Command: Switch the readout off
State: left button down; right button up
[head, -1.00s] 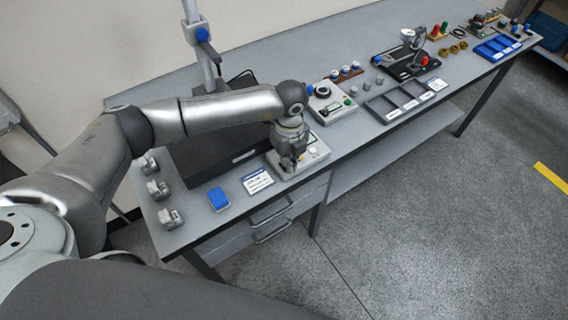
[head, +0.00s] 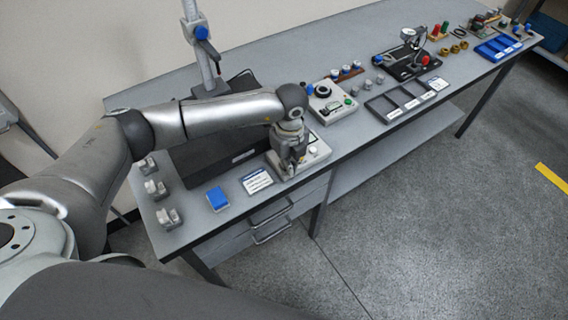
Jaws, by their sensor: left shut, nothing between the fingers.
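A light grey box (head: 318,157), which looks like the readout, sits near the front edge of the bench, with a small round white knob or button on its right part. My left gripper (head: 291,167) is shut and empty, pointing down over the box's left part. It hides much of the box's face, including any switch there. I cannot tell whether the fingertips touch the box, or whether the readout is lit. My right gripper is not in view.
A printed card (head: 257,181) and a blue block (head: 217,198) lie left of the box. A control box (head: 331,103) with a dial and green button stands behind it to the right. A grey tray (head: 398,103) lies farther right. A metal column (head: 203,50) rises behind my arm.

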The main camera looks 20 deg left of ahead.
pick_arm(q)
jog(key=shift+f, duration=0.25)
jog(key=shift+r, duration=0.1)
jog(key=shift+r+p, duration=0.45)
jog(key=shift+r, duration=0.25)
notch_tip(320, 180, up, 6)
jog(key=p, duration=0.3)
jog(key=shift+f, duration=0.25)
